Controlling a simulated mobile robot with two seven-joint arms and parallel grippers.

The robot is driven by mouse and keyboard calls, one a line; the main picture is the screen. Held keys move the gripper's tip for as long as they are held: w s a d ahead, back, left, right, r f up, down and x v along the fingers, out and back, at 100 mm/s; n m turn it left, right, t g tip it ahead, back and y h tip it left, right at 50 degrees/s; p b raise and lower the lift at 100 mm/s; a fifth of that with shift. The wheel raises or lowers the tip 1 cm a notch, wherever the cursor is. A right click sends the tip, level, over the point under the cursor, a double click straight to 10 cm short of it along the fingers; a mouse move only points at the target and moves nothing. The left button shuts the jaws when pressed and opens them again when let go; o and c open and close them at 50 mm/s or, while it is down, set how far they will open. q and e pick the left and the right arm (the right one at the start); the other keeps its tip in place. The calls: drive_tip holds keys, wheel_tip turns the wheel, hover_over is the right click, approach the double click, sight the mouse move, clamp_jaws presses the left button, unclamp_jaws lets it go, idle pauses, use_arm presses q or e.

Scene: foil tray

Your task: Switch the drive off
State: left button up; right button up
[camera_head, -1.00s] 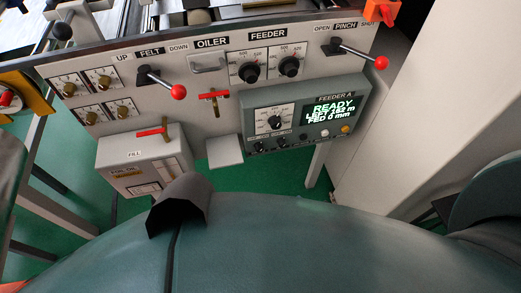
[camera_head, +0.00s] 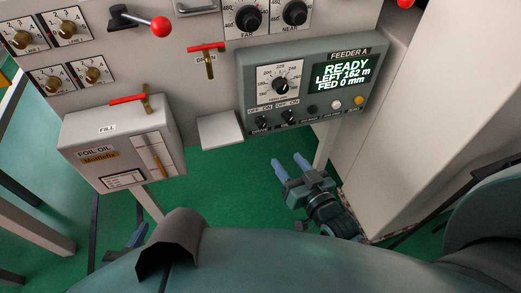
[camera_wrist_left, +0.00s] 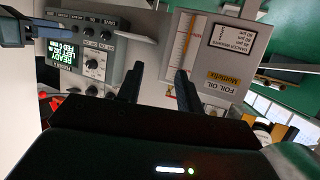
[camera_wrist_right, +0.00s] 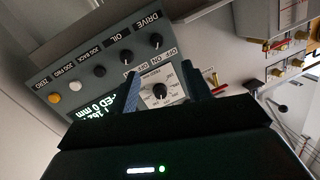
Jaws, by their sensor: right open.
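The drive switch is a small black knob (camera_head: 262,122) at the lower left of the grey Feeder A panel (camera_head: 358,55), under OFF and ON marks. It also shows in the right wrist view (camera_wrist_right: 156,40), beside the DRIVE label. I cannot tell its pointer's direction surely. The similar oil knob (camera_head: 288,116) sits to its right. My right gripper (camera_head: 290,164) is open and empty, below the panel and apart from it. My left gripper (camera_wrist_left: 158,84) is open and empty in the left wrist view; only a small part shows at the bottom left of the head view.
The display (camera_head: 341,77) reads READY, LEFT 162 m, FED 0 mm. A grey foil-oil box (camera_head: 120,150) with a red lever stands left. A pale plate (camera_head: 220,130) juts out between box and panel.

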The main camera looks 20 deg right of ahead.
sight(264, 126)
drive_tip(key=shift+m+t, duration=0.4)
drive_tip(key=shift+t, duration=0.3)
drive_tip(key=w+b, duration=0.1)
drive_tip(key=w, duration=0.3)
drive_tip(key=w+a+f+b, duration=0.1)
drive_tip(key=w+b, duration=0.1)
drive_tip(key=w, duration=0.3)
drive_tip(key=w+a+b, duration=0.1)
drive_tip(key=w, duration=0.4)
drive_tip(key=shift+w+f, duration=0.2)
drive_tip(key=shift+f, duration=0.1)
use_arm(q)
drive_tip(key=f, duration=0.2)
drive_tip(key=f+m, duration=0.1)
drive_tip(key=shift+w+d+f+h, duration=0.15)
drive_tip(key=shift+d+f+h, duration=0.15)
drive_tip(key=shift+f, duration=0.1)
use_arm(e)
drive_tip(key=shift+c, duration=0.4)
drive_tip(key=c, duration=0.9)
